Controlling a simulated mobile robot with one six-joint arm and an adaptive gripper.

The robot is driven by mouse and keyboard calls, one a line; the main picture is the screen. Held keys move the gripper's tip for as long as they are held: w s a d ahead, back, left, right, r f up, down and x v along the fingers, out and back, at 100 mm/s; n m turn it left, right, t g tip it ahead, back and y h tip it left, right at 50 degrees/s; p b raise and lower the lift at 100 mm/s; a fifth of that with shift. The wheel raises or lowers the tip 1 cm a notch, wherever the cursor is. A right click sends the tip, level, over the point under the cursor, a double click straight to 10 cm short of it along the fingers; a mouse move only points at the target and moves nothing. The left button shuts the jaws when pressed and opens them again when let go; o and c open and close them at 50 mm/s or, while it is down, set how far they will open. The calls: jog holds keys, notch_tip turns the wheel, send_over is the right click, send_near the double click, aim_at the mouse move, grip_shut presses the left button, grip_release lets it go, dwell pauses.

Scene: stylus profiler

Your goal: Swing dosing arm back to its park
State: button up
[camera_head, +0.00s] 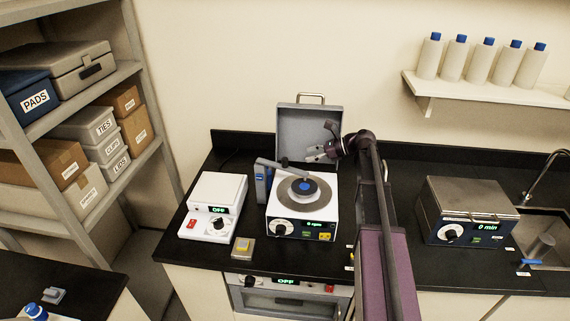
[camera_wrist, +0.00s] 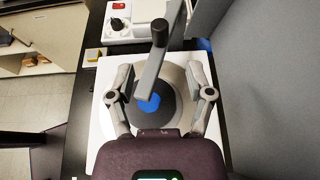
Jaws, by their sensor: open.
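The profiler (camera_head: 300,224) is a white unit with an open grey lid (camera_head: 308,130) behind it. Its round grey turntable has a blue centre (camera_head: 304,186). The grey dosing arm (camera_head: 270,163) reaches from a blue-grey post (camera_head: 262,185) at the left over the turntable. My gripper (camera_head: 317,154) is open and empty, above the turntable by the lid. In the wrist view my gripper (camera_wrist: 160,78) has one finger on each side of the arm, apart from it.
A white box with a display (camera_head: 216,196) stands left of the profiler, with a small grey-yellow block (camera_head: 243,246) in front. A steel-topped bath (camera_head: 468,210) and sink are at the right. The open lid bounds the space behind my gripper.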

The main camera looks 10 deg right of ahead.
aim_at(285, 158)
jog(key=b+x, duration=0.3)
jog(key=x, duration=0.7)
grip_shut()
